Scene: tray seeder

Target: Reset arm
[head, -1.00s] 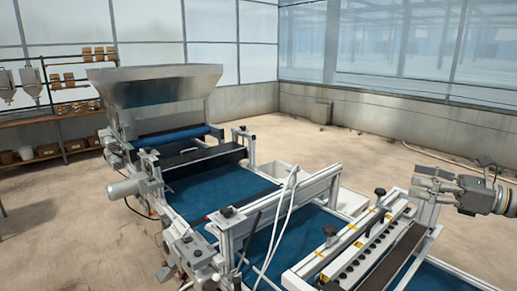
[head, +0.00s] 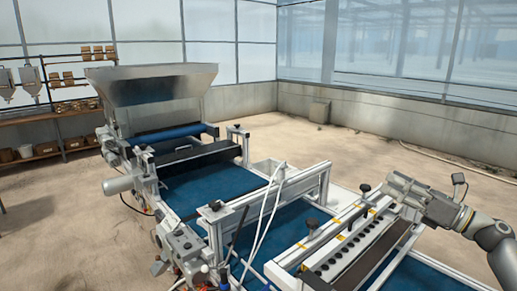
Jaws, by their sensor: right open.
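My right gripper (head: 391,187) is at the right side of the head view, at the far end of the seeder's slotted bar unit. It looks empty and open, though its fingers are small and partly overlap the black knob there. I cannot tell whether it touches the unit. My right arm comes in from the right edge. The tray seeder (head: 205,205) fills the middle, with a metal hopper (head: 155,88) at its far end and a blue belt (head: 205,186). My left gripper is not in view.
The seeding bar unit (head: 350,240) with black knobs lies close below my right gripper. A white frame with cables (head: 290,195) crosses the belt. Shelves with boxes (head: 50,105) stand at the far left.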

